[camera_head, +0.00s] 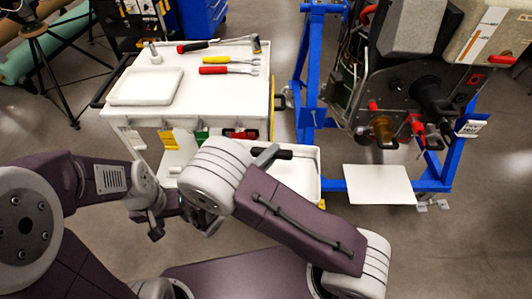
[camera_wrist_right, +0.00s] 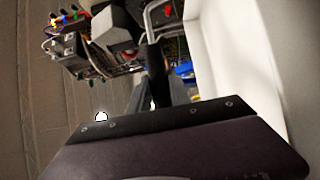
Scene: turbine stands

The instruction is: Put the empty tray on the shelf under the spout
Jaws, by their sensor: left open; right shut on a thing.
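A white tray (camera_head: 305,178) with a black handle (camera_head: 284,154) is in the middle of the head view, partly hidden behind my right arm. My right gripper (camera_head: 266,156) is shut on this handle. In the right wrist view, the tray's white wall (camera_wrist_right: 228,55) fills the right side and the dark handle (camera_wrist_right: 154,55) shows between the fingers. A flat white shelf (camera_head: 380,185) sits low on the blue stand, right of the tray. A brass spout (camera_head: 383,128) is above it on the turbine. My left gripper (camera_head: 158,222) is open at lower left, away from the tray.
A white cart (camera_head: 130,112) stands at left. A shallow white tray (camera_head: 146,86) and tools, including red pliers (camera_head: 228,70), lie on its top. The blue stand (camera_head: 307,75) carries the turbine. Floor is clear at lower right.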

